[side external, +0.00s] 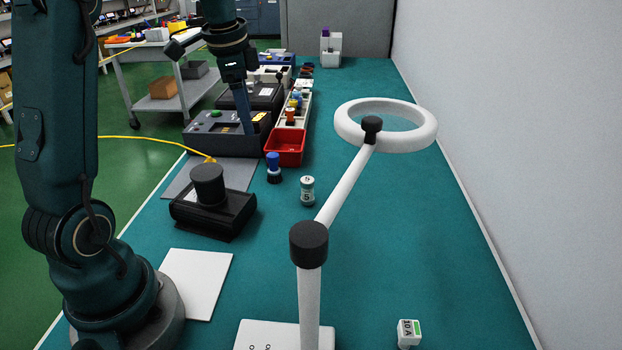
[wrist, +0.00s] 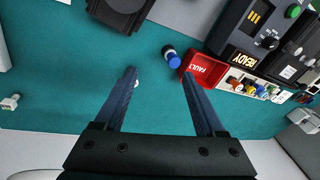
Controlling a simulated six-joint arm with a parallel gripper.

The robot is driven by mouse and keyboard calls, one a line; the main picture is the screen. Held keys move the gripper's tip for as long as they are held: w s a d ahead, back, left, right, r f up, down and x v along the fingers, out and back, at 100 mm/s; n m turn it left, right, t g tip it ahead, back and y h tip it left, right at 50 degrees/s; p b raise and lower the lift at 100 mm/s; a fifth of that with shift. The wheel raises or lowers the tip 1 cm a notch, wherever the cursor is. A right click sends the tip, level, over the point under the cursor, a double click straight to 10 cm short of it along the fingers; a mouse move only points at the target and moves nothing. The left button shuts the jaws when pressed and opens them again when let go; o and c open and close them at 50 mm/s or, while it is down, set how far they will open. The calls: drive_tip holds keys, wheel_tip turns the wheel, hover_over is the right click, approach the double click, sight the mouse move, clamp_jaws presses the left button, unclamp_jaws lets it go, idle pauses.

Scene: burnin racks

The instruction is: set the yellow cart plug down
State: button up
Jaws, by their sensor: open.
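The yellow cart plug (side external: 210,159) shows in the side external view at the end of a yellow cable, at the grey mat (side external: 236,174) beside the black tester. It looks low, on or close to the mat. I do not see the plug in the wrist view. My gripper (side external: 246,130) is up and away from the plug, in front of the tester in the side view. In the wrist view my gripper (wrist: 158,75) has its fingers wide apart with nothing held between them.
A red bin (side external: 285,147) marked FAULT and a blue-topped cylinder (side external: 273,166) stand near the mat. A black device with a round knob (side external: 208,187) is in front. A ring lamp (side external: 387,125) on a white arm overhangs the bench.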

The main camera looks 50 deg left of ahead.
sight(209, 157)
drive_tip(key=s+a+f, duration=0.1)
drive_tip(key=a+f, duration=0.2)
drive_tip(key=a, duration=0.1)
drive_tip(key=s+a+f+g+h, duration=0.1)
drive_tip(key=a+f, duration=0.3)
drive_tip(key=a, duration=0.1)
drive_tip(key=s+a+f+n+g, duration=0.1)
drive_tip(key=a+f, duration=0.3)
drive_tip(key=shift+s+a, duration=0.25)
drive_tip(key=shift+a, duration=0.05)
drive_tip(key=shift+s+a+f, duration=0.15)
drive_tip(key=shift+f, duration=2.55)
clamp_jaws()
